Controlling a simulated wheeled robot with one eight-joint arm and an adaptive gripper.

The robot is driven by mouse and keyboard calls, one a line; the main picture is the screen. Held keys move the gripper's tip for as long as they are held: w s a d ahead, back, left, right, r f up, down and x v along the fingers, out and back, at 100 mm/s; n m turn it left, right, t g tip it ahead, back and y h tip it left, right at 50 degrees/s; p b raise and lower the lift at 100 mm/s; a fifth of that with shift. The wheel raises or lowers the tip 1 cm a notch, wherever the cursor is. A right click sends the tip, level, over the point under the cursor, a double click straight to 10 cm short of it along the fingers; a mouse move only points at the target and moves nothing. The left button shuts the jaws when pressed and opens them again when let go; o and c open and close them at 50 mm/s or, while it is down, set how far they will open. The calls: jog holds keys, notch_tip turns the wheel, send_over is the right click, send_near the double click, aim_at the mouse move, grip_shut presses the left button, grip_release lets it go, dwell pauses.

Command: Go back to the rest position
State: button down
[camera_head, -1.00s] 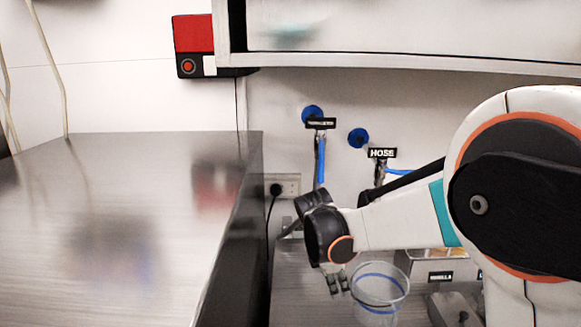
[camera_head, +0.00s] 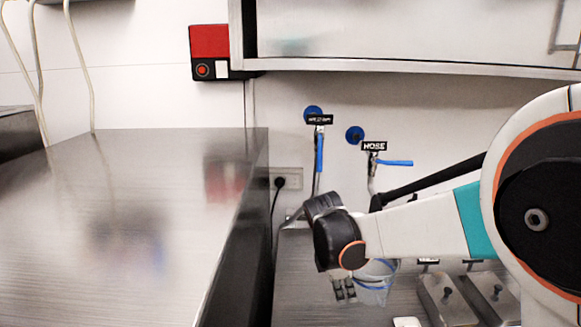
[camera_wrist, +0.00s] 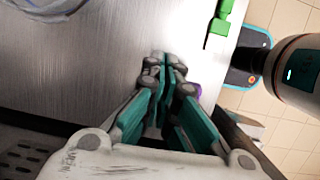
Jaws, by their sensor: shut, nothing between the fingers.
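My gripper (camera_wrist: 168,66) shows in the wrist view with its teal-lined fingers together and nothing between them. It is above or beside a brushed-metal surface (camera_wrist: 100,65), apart from any object I can make out. In the head view my arm reaches left from the right side, ending in a dark wrist over the lower counter (camera_head: 300,285). The fingers are not clear there.
A clear container (camera_head: 378,290) stands below my wrist, partly hidden by it. A tall metal cabinet top (camera_head: 130,190) fills the left. Metal lidded bins (camera_head: 445,295) stand lower right. A shelf (camera_head: 400,62) overhangs the back.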

jog(key=s+d+r+m+t+y, duration=0.1)
jog(key=s+d+r+m+t, duration=0.1)
jog(key=s+m, duration=0.4)
jog(key=s+d+r+m+t+y+b, duration=0.1)
jog(key=s+d+r+m+t, duration=0.1)
jog(key=s+m, duration=0.4)
jog(key=s+d+r+m+t+y+b, duration=0.1)
jog(key=s+d+r+m+t, duration=0.1)
jog(key=s+m, duration=0.3)
jog(key=s, duration=0.4)
jog(key=shift+s+d+r+m+t, duration=0.15)
jog(key=shift+s+d+m+t, duration=0.15)
jog(key=shift+m+t, duration=0.1)
